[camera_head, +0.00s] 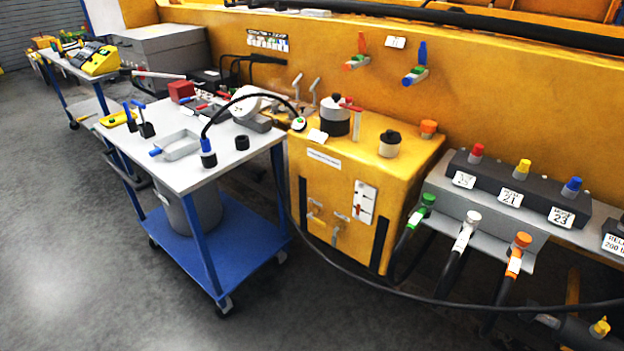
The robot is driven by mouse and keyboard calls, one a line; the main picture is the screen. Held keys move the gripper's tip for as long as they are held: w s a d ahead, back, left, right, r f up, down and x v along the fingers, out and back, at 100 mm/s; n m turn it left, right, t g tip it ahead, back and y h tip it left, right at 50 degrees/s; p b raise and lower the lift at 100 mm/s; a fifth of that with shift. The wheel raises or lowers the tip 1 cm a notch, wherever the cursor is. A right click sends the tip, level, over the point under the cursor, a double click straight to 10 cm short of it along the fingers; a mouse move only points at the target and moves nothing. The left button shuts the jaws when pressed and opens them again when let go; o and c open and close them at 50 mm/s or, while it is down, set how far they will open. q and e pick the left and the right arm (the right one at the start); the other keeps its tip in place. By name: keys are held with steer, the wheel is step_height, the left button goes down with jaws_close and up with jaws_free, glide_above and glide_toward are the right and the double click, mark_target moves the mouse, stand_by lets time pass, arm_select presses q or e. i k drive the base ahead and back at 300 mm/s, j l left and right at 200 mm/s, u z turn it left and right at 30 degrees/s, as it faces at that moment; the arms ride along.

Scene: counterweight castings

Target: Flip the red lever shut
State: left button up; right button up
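A small valve with an orange-red lever (361,43) sits on the yellow wall (470,85) at the upper middle. Its lever points up, above a pale body with a red end (356,63). To its right is a similar valve with a blue lever (422,53), also pointing up. I cannot tell from the picture which lever position is shut. Neither of my grippers is in view.
The yellow box (325,175) stands below the levers. A white-topped blue cart (240,148) with tools stands left of it. A black cable (400,291) runs across the front. Hose couplings and a dark block (535,185) are at right. The grey floor (70,250) is clear at left.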

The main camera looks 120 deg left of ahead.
mark_target(200, 107)
steer(key=u, duration=5.2)
steer(key=l+u, duration=0.45)
steer(key=l, duration=0.3)
steer(key=l+u, duration=0.4)
steer(key=l, duration=0.4)
